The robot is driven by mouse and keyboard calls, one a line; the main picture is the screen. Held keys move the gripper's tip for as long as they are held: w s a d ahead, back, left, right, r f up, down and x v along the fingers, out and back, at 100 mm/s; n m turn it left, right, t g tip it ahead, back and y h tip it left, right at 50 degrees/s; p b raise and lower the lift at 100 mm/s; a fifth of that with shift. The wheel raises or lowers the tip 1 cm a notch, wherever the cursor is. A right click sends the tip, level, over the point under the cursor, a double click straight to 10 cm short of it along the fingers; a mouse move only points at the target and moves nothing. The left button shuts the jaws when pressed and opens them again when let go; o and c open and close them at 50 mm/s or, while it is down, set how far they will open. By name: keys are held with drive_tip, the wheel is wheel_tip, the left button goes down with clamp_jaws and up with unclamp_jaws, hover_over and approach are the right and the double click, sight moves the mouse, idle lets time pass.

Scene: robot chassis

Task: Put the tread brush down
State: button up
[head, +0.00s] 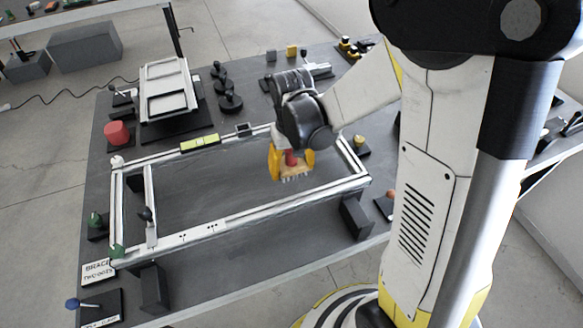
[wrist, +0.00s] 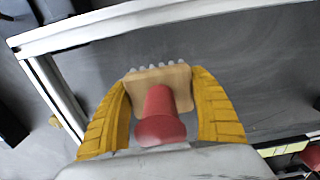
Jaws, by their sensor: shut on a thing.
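The tread brush (wrist: 160,110) has a red handle, a tan wooden block and a row of pale bristles. My gripper (head: 291,163) has yellow fingers shut on the brush, one finger on each side of it. In the wrist view my gripper (wrist: 160,112) grips the block, with the red knob toward the palm and the bristles away from it. In the head view the brush (head: 296,171) hangs bristles down over the right part of the white frame's interior. I cannot tell whether the bristles touch the dark surface below.
A white rectangular frame (head: 228,230) surrounds the brush on the dark table (head: 240,262). A yellow-green block (head: 199,143) lies by the far rail. The frame's interior is mostly clear.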

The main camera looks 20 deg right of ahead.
drive_tip(key=shift+f+b, duration=0.3)
drive_tip(key=shift+f, duration=0.15)
drive_tip(key=o, duration=1.4)
drive_tip(key=shift+r, duration=0.1)
